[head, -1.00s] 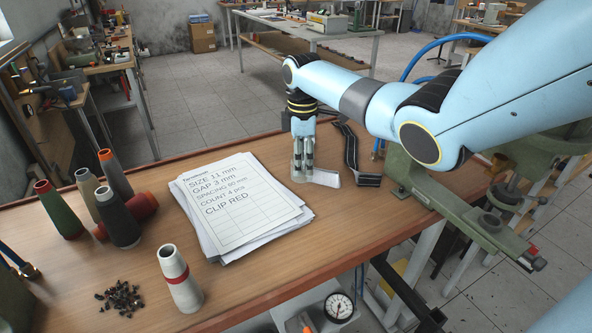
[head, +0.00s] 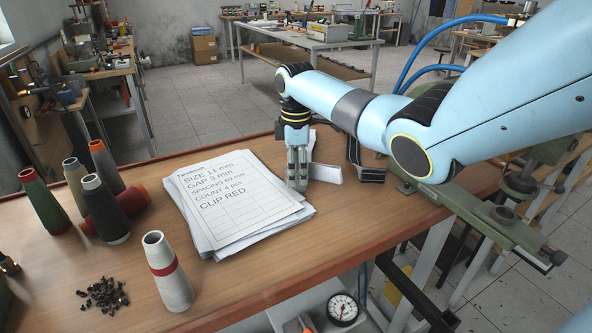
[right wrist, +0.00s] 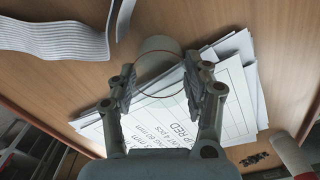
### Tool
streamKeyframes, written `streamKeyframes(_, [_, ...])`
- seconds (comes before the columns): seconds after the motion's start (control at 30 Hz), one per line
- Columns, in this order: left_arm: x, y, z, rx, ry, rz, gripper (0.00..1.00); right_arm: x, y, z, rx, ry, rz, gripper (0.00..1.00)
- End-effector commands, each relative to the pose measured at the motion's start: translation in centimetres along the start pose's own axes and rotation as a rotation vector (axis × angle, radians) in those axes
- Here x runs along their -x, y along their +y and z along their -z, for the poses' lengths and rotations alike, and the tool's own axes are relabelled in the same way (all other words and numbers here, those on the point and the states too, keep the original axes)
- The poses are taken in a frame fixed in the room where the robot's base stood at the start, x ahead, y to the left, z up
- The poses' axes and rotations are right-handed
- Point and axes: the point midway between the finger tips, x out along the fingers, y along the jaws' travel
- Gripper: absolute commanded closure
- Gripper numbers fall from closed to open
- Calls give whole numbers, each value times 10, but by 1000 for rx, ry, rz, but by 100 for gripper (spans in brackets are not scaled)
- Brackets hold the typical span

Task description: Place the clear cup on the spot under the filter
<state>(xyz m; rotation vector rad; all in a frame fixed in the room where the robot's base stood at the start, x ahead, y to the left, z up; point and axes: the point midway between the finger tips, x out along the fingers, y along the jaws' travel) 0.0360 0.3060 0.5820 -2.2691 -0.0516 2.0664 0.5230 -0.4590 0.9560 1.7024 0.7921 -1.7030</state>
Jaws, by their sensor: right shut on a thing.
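My right gripper (head: 297,183) points down over the table, just right of the paper stack. In the right wrist view its two fingers (right wrist: 160,88) are shut on the sides of a see-through cup (right wrist: 160,48), whose round, thin rim shows between them. In the head view the cup is mostly hidden by the fingers; only a faint pale edge shows behind them. I cannot make out the filter or the spot under it in either view. My left gripper is not in view.
The paper stack (head: 232,205) lies beside the gripper. A gauge (head: 342,309) sits below the table edge.

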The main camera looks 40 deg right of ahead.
Motion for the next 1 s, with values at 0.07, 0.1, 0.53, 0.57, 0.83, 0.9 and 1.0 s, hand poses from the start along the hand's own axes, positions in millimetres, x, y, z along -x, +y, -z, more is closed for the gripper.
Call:
streamKeyframes(0.07, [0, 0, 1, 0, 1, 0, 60, -1, 0, 0, 0, 0, 1, 45])
streamKeyframes(0.1, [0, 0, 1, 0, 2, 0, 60, -1, 0, 0, 0, 0, 1, 40])
streamKeyframes(0.53, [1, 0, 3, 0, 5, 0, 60, 3, 0, 0, 1, 0, 0, 27])
streamKeyframes(0.57, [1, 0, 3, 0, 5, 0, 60, 6, 0, 0, 1, 0, -1, 27])
streamKeyframes(0.83, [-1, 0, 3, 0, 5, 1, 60, 59, 1, 0, 1, 2, -5, 27])
streamKeyframes(0.9, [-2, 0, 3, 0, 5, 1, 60, 75, 1, 0, 2, 2, -3, 27])
streamKeyframes(1.0, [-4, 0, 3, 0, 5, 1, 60, 94, 1, 0, 0, 1, -3, 27])
